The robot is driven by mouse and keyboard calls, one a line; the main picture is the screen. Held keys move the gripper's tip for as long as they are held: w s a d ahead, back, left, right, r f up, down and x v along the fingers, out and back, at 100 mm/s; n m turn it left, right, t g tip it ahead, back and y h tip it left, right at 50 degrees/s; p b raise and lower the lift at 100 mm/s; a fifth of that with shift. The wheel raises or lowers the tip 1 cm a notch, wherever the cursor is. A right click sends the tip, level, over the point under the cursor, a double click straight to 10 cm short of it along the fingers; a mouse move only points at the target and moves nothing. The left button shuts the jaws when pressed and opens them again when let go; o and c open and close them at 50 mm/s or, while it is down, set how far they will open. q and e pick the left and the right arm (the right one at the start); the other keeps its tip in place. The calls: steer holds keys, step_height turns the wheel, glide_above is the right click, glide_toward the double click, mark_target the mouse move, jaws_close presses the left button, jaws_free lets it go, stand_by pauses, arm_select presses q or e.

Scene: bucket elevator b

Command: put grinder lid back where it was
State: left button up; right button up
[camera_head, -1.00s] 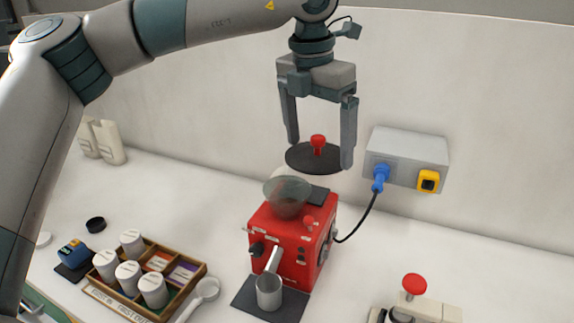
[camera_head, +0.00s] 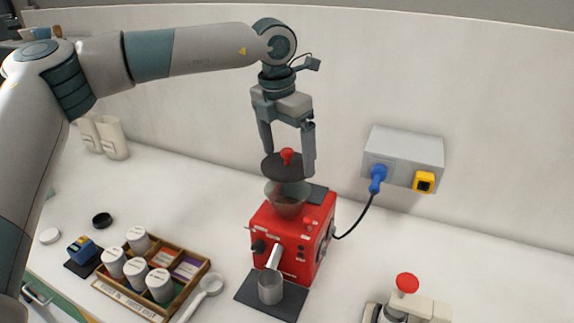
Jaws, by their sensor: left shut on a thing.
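The grinder lid (camera_head: 285,168) is a dark round disc with a red knob (camera_head: 287,156). My left gripper (camera_head: 289,164) comes down from above and is shut on the lid, with one finger at each side of it. The lid is held just above the clear hopper (camera_head: 288,199) on top of the red grinder (camera_head: 290,235). The lid overlaps the hopper's rim in the picture, and whether they touch cannot be told. My right gripper is not in view.
A metal cup (camera_head: 270,288) stands at the grinder's front. A wooden box (camera_head: 187,293) with white canisters is at the lower left. A grey wall box (camera_head: 403,152) with a blue plug is at the right, its cable running to the grinder. A red-knobbed device (camera_head: 407,300) stands lower right.

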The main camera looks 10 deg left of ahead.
mark_target(286, 164)
arm_select(q)
step_height(286, 164, down, 3)
steer(key=shift+r+p, duration=0.2)
steer(key=shift+p, duration=0.8)
steer(key=shift+a+f, duration=0.1)
steer(key=shift+f, duration=0.45)
steer(key=shift+f+b, duration=0.3)
steer(key=shift+b, duration=0.05)
steer(key=shift+f+b, duration=0.3)
steer(key=shift+b, duration=0.2)
